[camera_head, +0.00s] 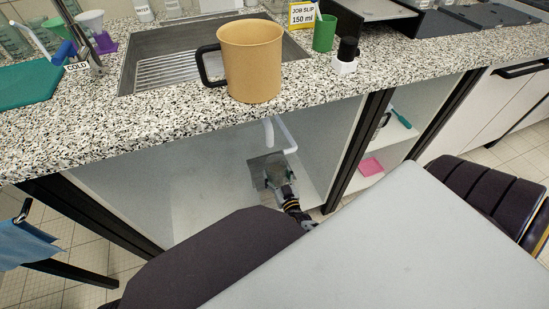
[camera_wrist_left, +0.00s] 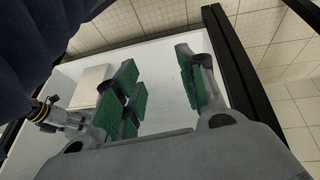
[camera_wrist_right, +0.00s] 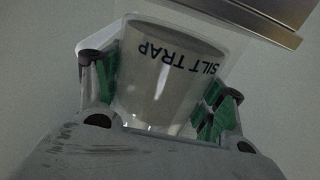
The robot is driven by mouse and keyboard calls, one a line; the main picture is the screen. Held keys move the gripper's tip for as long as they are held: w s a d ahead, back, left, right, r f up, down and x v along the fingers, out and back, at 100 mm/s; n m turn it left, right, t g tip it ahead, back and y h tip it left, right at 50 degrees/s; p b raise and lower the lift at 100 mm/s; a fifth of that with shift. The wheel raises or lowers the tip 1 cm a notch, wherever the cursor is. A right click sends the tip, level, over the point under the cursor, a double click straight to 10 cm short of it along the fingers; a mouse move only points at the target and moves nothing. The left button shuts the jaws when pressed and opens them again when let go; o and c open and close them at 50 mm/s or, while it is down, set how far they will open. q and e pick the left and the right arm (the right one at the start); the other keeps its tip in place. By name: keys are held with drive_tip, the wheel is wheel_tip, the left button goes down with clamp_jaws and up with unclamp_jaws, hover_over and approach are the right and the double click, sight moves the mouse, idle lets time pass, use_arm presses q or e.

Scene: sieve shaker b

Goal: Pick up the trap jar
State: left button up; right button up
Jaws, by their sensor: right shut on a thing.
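The trap jar (camera_wrist_right: 160,75) is a pale grey, see-through cup with dark SILT TRAP lettering, upside down in the right wrist view. My right gripper (camera_wrist_right: 160,105) is shut on it, with green finger pads at both sides. In the head view the right gripper (camera_head: 274,178) and the greyish jar (camera_head: 265,162) are inside the open cupboard under the sink, below a white pipe (camera_head: 287,138). Whether jar and pipe touch is unclear. My left gripper (camera_wrist_left: 165,90) is open and empty in the left wrist view; its fingers are not visible in the head view.
The speckled counter (camera_head: 190,120) is above the cupboard, with the sink (camera_head: 165,65) in it. A tan mug (camera_head: 252,60) stands near the counter edge. A black post (camera_head: 358,150) borders the cupboard on the right. A pink pad (camera_head: 372,167) lies in the neighbouring bay.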

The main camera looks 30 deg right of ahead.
sight(280, 182)
drive_tip(key=shift+p+v, duration=0.3)
drive_tip(key=shift+v, duration=1.95)
drive_tip(key=shift+p+v, duration=0.5)
drive_tip(key=shift+v, duration=1.4)
drive_tip(key=shift+s+a+r+p, duration=0.15)
drive_tip(key=shift+s+p, duration=0.2)
drive_tip(key=shift+s, duration=0.4)
use_arm(q)
drive_tip(key=shift+g+y, duration=0.4)
drive_tip(key=r, duration=0.1)
drive_tip(key=a+r, duration=0.1)
drive_tip(key=r, duration=0.2)
drive_tip(key=shift+s+a, duration=0.25)
drive_tip(key=shift+a, duration=0.05)
use_arm(e)
drive_tip(key=shift+s, duration=0.2)
drive_tip(key=shift+s, duration=0.1)
use_arm(q)
drive_tip(key=shift+s, duration=0.25)
use_arm(e)
drive_tip(key=shift+a, duration=0.1)
